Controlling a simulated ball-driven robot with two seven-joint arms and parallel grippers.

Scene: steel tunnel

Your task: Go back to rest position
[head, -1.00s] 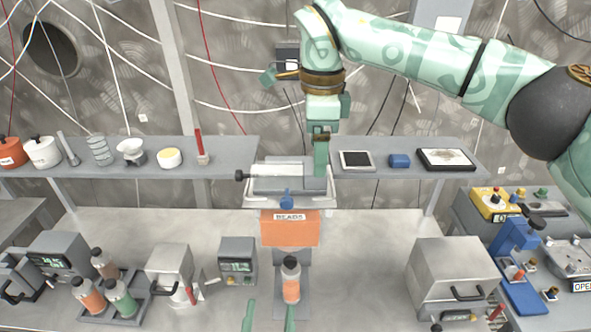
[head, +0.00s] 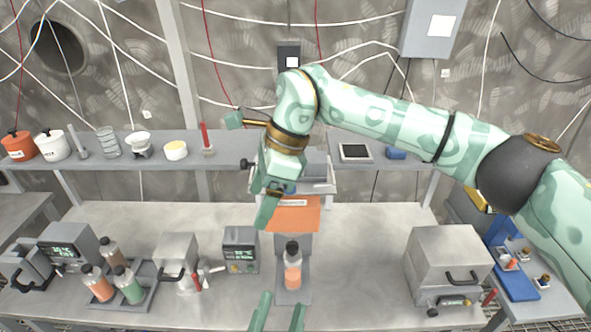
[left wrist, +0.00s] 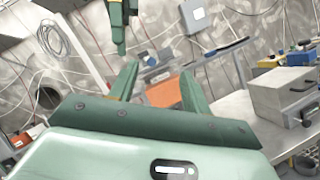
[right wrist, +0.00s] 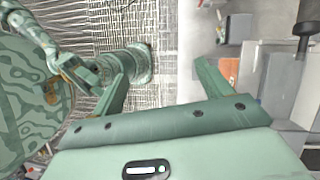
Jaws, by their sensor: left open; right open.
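My right gripper (head: 261,196) hangs from the arm that comes in from the right, in front of the bead dispenser (head: 293,218) with its orange front. Its fingers also show apart and empty in the right wrist view (right wrist: 165,67). My left gripper (head: 281,305) is at the bottom edge of the head view, with its two fingertips apart and nothing between them. It also shows open in the left wrist view (left wrist: 160,80), with the dispenser's orange front beyond it. A bottle with orange contents (head: 293,278) stands upright below the dispenser, beyond my left fingertips.
Bottles (head: 130,287) stand in a rack at the left of the bench. A grey box with a handle (head: 447,265) stands at the right. A shelf (head: 229,152) runs behind with pots and small items. The bench is clear between dispenser and grey box.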

